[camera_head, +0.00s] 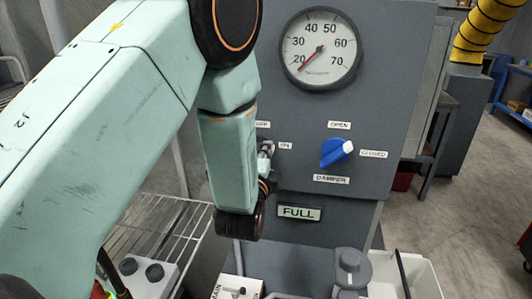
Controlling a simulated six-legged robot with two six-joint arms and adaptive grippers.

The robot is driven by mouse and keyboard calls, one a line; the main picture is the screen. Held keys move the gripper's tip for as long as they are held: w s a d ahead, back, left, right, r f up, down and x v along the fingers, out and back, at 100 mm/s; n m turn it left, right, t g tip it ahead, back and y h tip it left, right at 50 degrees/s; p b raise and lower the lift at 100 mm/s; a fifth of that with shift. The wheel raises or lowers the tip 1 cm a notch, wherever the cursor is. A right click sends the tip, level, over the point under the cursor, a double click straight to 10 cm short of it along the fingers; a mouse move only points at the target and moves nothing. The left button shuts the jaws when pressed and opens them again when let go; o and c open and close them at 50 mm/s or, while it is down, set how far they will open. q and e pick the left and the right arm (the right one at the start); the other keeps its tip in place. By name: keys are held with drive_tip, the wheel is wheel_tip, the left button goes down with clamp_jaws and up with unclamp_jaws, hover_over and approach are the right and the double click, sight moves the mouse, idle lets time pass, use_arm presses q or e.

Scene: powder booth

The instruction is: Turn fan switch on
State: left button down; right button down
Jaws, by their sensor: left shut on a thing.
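The fan switch is on the grey control panel (385,95), left of the damper knob, mostly hidden behind my left arm. Part of its OFF label (262,124) and its ON label (285,145) show beside the arm. My left gripper (266,153) shows only in part, as grey metal at the arm's right edge, between those labels. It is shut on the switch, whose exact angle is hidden. My right gripper is not in view.
A round gauge (320,48) sits above a blue damper knob (337,152), with a FULL sign (299,213) below. A wire rack (160,225) stands at left and a white tub (420,275) at lower right. Open floor (465,190) lies to the right.

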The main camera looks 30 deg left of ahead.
use_arm(q)
drive_tip(key=c, duration=1.4)
unclamp_jaws()
drive_tip(key=v, duration=0.7)
drive_tip(key=shift+s, duration=0.2)
drive_tip(key=shift+s+d, duration=0.1)
drive_tip(key=shift+s, duration=0.05)
